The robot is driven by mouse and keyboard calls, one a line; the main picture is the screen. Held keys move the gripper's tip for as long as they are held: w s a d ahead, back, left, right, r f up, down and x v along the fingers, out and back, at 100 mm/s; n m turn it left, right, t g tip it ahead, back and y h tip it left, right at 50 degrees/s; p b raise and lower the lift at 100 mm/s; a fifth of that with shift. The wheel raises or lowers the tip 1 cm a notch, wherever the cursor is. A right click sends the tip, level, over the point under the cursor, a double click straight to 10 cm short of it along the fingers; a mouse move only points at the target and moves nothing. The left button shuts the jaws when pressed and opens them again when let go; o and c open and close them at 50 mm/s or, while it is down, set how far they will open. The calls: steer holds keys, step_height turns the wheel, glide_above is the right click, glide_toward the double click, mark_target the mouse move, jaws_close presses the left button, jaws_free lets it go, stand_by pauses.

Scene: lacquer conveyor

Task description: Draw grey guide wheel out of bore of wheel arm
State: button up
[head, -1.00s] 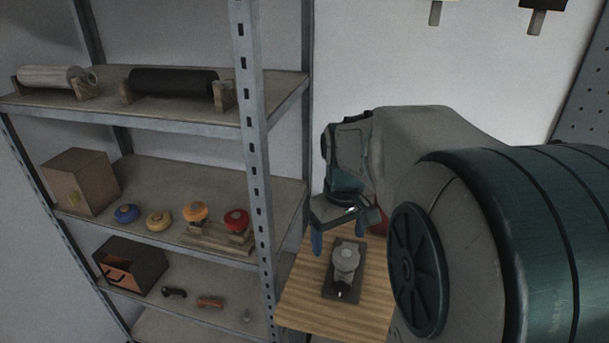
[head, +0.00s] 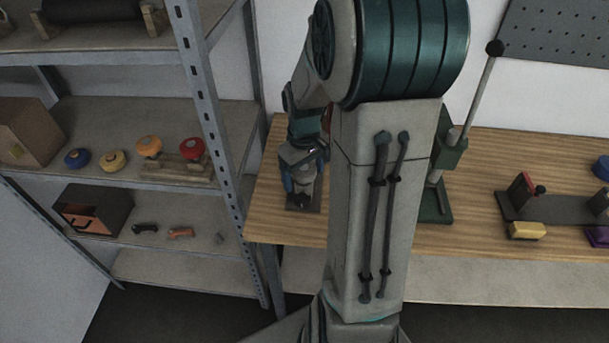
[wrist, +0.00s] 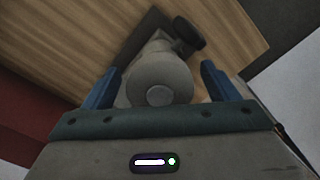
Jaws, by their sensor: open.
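The grey guide wheel (wrist: 158,88) sits between my gripper's two blue fingers in the wrist view, with a gap visible on each side. My gripper (wrist: 160,70) is open around it. The grey wheel arm (wrist: 160,47) extends beyond the wheel, with a dark round part at its far end. How deep the wheel sits in the bore is hidden. In the head view my gripper (head: 303,178) is low over the dark base plate (head: 312,205) on the wooden bench, and the wheel shows only partly.
The wooden bench (head: 270,215) runs to the right, past a green stand with a lever (head: 437,200) and a dark fixture (head: 550,208). A metal shelf post (head: 215,130) stands close on the left. Coloured wheels sit on the shelf (head: 110,120).

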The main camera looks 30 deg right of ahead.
mark_target(304, 167)
steer(key=shift+f, duration=0.95)
steer(key=c, duration=1.2)
steer(key=shift+o, duration=0.2)
steer(key=shift+r, duration=0.1)
steer(key=shift+r, duration=0.1)
steer(key=shift+r+p, duration=2.5)
steer(key=shift+r, duration=0.55)
